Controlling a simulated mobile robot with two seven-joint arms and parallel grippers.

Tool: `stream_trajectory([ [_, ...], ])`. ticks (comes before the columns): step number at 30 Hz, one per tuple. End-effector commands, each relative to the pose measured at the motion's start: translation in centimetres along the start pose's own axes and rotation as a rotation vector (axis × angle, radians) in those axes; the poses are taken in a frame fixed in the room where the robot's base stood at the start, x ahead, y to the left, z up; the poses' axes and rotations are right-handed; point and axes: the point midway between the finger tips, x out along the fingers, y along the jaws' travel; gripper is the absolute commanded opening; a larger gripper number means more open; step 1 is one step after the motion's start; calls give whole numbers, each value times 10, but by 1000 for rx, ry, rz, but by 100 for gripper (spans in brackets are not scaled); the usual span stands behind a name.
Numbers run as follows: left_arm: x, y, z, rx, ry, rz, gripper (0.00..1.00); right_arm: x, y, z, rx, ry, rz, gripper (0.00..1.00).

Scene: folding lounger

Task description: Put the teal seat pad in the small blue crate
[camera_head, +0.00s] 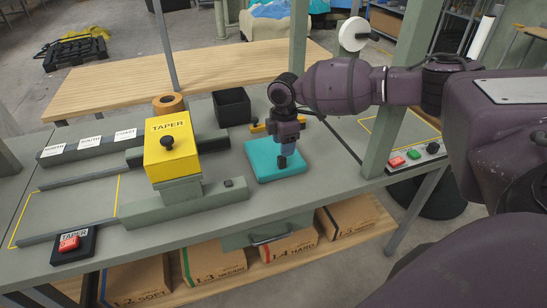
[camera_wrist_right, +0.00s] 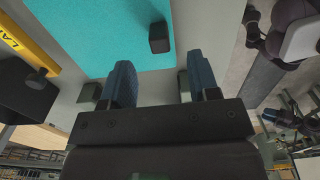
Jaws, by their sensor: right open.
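The teal seat pad (camera_head: 265,171) lies flat on the grey workbench, right of the yellow TAPER block. A small black block (camera_head: 282,162) stands on it. In the right wrist view the pad (camera_wrist_right: 95,35) fills the upper middle, with the black block (camera_wrist_right: 158,38) near its edge. My right gripper (camera_head: 288,149) points down over the pad, close to the block. Its two blue fingers (camera_wrist_right: 161,80) are spread with nothing between them; the block shows beyond the gap. I cannot tell the exact height. I see no small blue crate. My left gripper is out of view.
A green post (camera_head: 392,105) rises to the right, near a button panel (camera_head: 416,156). Cardboard boxes (camera_head: 290,245) sit on the lower shelf.

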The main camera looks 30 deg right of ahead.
Motion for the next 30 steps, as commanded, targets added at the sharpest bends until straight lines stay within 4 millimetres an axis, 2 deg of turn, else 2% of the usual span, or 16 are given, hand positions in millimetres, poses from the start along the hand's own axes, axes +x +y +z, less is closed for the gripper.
stream_trajectory([
  [5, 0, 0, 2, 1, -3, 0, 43, 14, 0, 1, 1, -1, 0, 55],
  [15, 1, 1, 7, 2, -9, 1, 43, 55, 1, 3, 0, -1, -1, 55],
  [24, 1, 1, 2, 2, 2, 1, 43, 58, 1, 4, 1, 0, 2, 55],
  [26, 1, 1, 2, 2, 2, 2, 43, 58, 1, 4, 1, -1, 2, 48],
  [30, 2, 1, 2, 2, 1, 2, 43, 58, 1, 4, 1, -1, 1, 26],
])
